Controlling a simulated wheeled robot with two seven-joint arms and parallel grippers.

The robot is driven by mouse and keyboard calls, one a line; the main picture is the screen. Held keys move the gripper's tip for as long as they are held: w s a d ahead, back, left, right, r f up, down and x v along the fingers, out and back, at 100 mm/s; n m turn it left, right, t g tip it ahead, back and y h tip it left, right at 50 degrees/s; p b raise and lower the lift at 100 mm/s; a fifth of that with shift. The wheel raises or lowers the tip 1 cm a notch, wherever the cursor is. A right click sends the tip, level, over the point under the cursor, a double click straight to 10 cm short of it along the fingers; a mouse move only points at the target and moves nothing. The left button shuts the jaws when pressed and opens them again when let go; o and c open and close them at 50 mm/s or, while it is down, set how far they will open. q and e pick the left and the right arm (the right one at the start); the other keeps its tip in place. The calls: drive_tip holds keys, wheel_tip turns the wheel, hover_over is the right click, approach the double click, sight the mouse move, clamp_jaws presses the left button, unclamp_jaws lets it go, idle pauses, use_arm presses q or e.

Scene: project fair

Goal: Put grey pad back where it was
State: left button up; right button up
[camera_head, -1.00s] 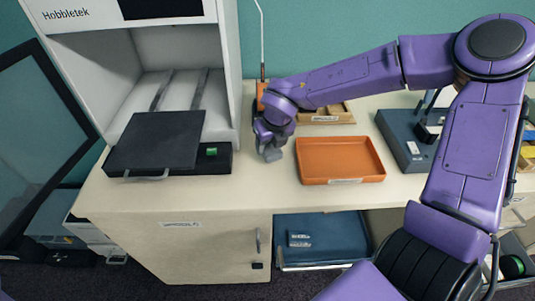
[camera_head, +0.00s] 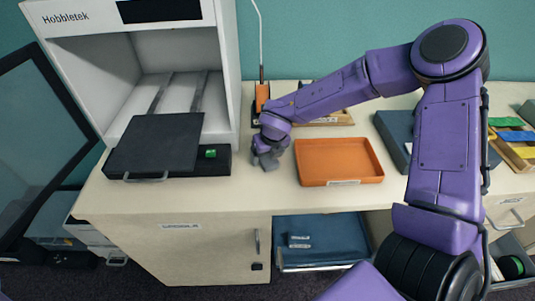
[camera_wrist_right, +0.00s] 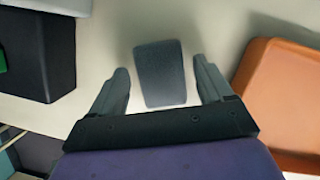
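The grey pad (camera_wrist_right: 161,73) is a small dark grey block on the pale counter, seen in the right wrist view between the two fingers of my right gripper (camera_wrist_right: 164,88). The fingers are open, with a gap of bare counter on each side of the pad. In the head view my right gripper (camera_head: 267,160) is low at the counter, between the black tray and the orange tray. The pad cannot be told apart from the grey fingers there. My left gripper is not in view.
The orange tray (camera_head: 340,180) is empty, close to the right of the gripper. To the left, a black tray (camera_head: 215,172) with a green piece (camera_head: 210,154) sits beside a dark plate (camera_head: 157,143) in front of the white machine (camera_head: 120,60). The counter's front strip is clear.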

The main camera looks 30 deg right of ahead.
drive_tip(key=shift+r, duration=0.3)
drive_tip(key=v, duration=1.1)
drive_tip(key=shift+s+r, duration=0.2)
drive_tip(key=shift+r, duration=0.1)
idle(0.5)
